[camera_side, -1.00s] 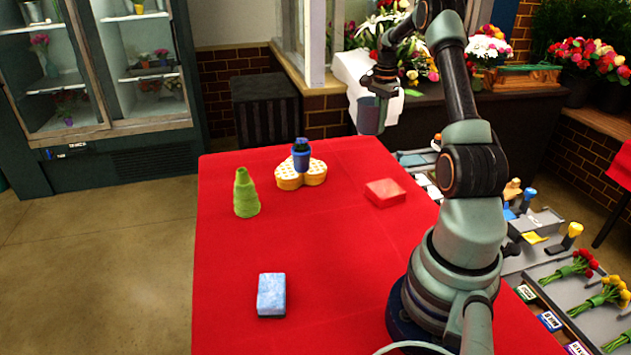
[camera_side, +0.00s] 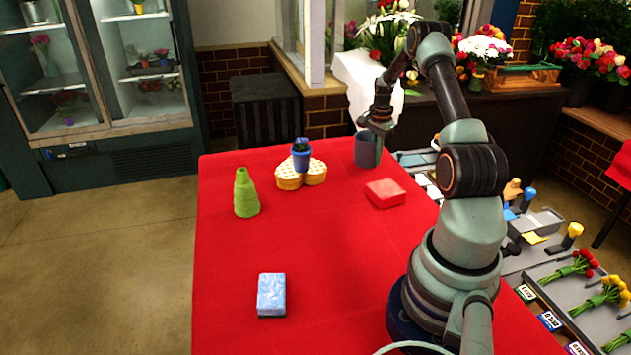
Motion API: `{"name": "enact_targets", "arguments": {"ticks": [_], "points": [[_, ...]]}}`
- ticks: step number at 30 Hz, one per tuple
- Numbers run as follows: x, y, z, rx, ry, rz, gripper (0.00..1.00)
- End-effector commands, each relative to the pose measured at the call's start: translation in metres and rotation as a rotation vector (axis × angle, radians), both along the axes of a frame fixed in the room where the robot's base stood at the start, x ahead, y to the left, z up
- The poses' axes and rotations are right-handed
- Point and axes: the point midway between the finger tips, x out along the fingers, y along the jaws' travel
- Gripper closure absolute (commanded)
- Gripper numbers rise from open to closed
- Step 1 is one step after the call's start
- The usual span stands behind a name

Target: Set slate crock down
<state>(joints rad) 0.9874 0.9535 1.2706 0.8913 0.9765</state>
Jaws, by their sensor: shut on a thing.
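The slate crock (camera_side: 367,151) is a grey-blue cylinder near the back right of the red table, behind the red box. My gripper (camera_side: 376,127) is above it and shut on its upper rim. The crock is upright. Its base looks at or very close to the red cloth; I cannot tell whether it touches.
A red box (camera_side: 385,193) lies in front of the crock. A green cone (camera_side: 245,193) and a blue sponge (camera_side: 271,294) are farther left and forward. The red table (camera_side: 320,245) is clear in the middle.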

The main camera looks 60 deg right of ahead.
Motion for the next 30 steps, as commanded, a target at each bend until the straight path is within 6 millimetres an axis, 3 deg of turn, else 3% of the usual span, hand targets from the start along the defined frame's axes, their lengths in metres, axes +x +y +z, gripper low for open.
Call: {"name": "enact_targets", "arguments": {"ticks": [5,6,8,20,30], "points": [[0.000,-0.001,-0.001,-0.001,-0.001,0.000,1.00],[0.000,0.000,-0.002,0.000,0.000,0.000,0.81],[0.000,0.000,-0.002,0.000,0.000,0.000,0.63],[0.000,0.000,0.004,0.000,-0.001,0.000,0.63],[-0.001,0.000,0.065,-0.004,-0.003,0.000,0.63]]}}
